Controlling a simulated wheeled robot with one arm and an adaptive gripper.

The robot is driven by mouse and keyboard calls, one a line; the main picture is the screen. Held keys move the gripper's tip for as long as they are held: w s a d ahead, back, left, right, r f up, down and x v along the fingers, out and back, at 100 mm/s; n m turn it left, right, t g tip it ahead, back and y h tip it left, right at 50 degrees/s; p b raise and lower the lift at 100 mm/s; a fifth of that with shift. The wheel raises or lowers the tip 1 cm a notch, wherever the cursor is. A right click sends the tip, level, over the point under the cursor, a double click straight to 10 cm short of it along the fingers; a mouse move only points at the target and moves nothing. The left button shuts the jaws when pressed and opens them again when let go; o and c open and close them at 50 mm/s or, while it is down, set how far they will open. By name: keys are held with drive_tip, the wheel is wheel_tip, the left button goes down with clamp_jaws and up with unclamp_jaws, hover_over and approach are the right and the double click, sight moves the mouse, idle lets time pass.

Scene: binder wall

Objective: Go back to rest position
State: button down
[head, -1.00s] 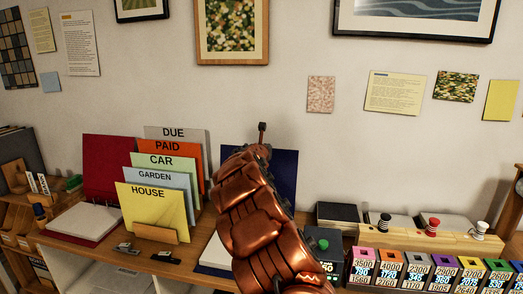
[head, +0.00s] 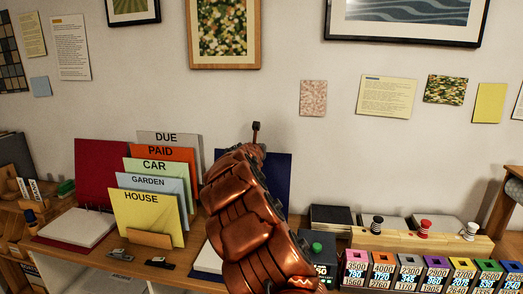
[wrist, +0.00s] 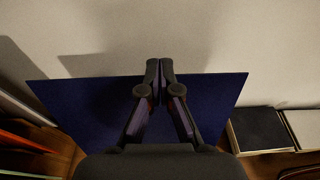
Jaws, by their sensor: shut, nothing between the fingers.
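My gripper (wrist: 160,68) is shut and empty in the wrist view, its two fingertips together in front of the pale wall. In the head view the gripper tip (head: 256,130) points up above the end of my copper-coloured arm. Behind and below it is a dark blue binder cover (wrist: 85,105), upright against the wall; it also shows in the head view (head: 279,170). My arm hides part of the blue binder and the desk in front of it.
Left are labelled folders, with the yellow HOUSE folder (head: 145,216) in front, and an open red binder (head: 100,165). Right are a wooden block with stamps (head: 405,240), a black box (head: 331,216) and several coloured numbered boxes (head: 385,271). Framed pictures (head: 223,30) hang above.

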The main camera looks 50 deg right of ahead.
drive_tip(key=s+a+r+p, duration=0.2)
drive_tip(key=a+r+p, duration=0.1)
drive_tip(key=r, duration=0.3)
